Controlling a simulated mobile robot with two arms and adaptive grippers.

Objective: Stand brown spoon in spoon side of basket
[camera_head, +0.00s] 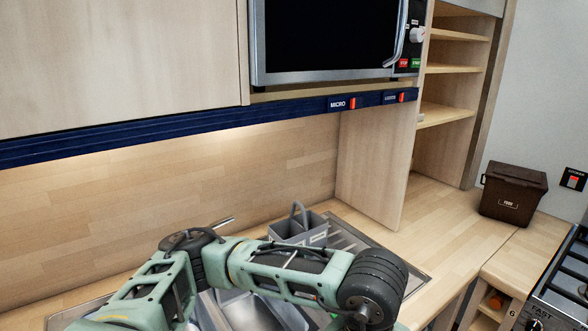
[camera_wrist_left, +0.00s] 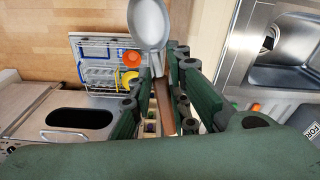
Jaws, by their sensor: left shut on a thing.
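My left gripper (camera_wrist_left: 164,82) is shut on the brown spoon in the left wrist view. The spoon has a grey bowl (camera_wrist_left: 150,24) that sticks out past the fingertips and a brown handle (camera_wrist_left: 163,110) that runs back between the fingers. The grey basket (camera_head: 287,232) with a raised handle stands at the back of the sink area in the head view, behind my left arm, which hides its lower part. The inside of its compartments is not clear. My left gripper is below the head view's lower edge. My right gripper is in neither view.
A metal sink and drainer (camera_head: 412,274) surround the basket. A brown lidded bin (camera_head: 513,192) stands on the right counter beside the cooker (camera_head: 570,275). A microwave (camera_head: 325,38) hangs above. The left wrist view shows a rack (camera_wrist_left: 97,58) with coloured items and a sink basin (camera_wrist_left: 285,52).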

